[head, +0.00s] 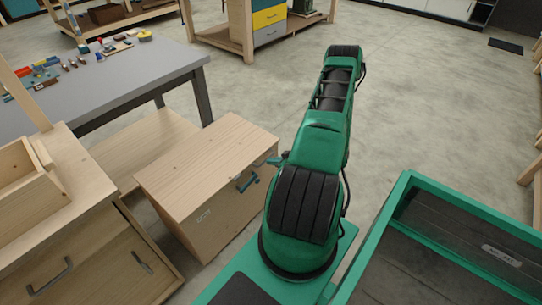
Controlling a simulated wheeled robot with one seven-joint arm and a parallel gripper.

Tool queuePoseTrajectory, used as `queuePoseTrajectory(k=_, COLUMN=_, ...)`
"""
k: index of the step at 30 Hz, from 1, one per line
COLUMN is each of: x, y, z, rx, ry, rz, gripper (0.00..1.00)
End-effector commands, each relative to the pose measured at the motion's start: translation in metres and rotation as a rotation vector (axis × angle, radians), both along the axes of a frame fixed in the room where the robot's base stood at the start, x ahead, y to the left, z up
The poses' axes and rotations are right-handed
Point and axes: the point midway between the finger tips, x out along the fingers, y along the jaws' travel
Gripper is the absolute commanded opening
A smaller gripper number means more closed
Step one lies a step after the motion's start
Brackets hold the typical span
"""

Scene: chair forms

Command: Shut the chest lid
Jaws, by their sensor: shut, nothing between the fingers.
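The chest (215,225) is a pale wooden box on the floor, left of my green arm. Its lid (205,165) is a flat light-wood panel that lies over the box top. I see no clear gap under the lid's near edge, but its right end is close to my arm and partly covered.
A grey table (120,80) with small tools stands behind the chest at left. A wooden cabinet (65,265) with drawers is close on the chest's left. A green-rimmed tray (445,200) is at lower right.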

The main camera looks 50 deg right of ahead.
Motion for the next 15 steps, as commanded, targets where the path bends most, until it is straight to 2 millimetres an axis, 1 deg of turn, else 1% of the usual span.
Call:
queuePoseTrajectory(k=1, x=0.001, y=0.005, z=-0.012, rx=-0.001, ry=0.017, rz=0.01, gripper=0.0)
queuePoseTrajectory(k=6, x=0.01, y=0.007, z=-0.026, rx=-0.002, ry=0.026, rz=0.016, gripper=0.0)
queuePoseTrajectory(k=15, x=0.016, y=0.009, z=-0.031, rx=0.0, ry=0.029, rz=0.014, gripper=0.0)
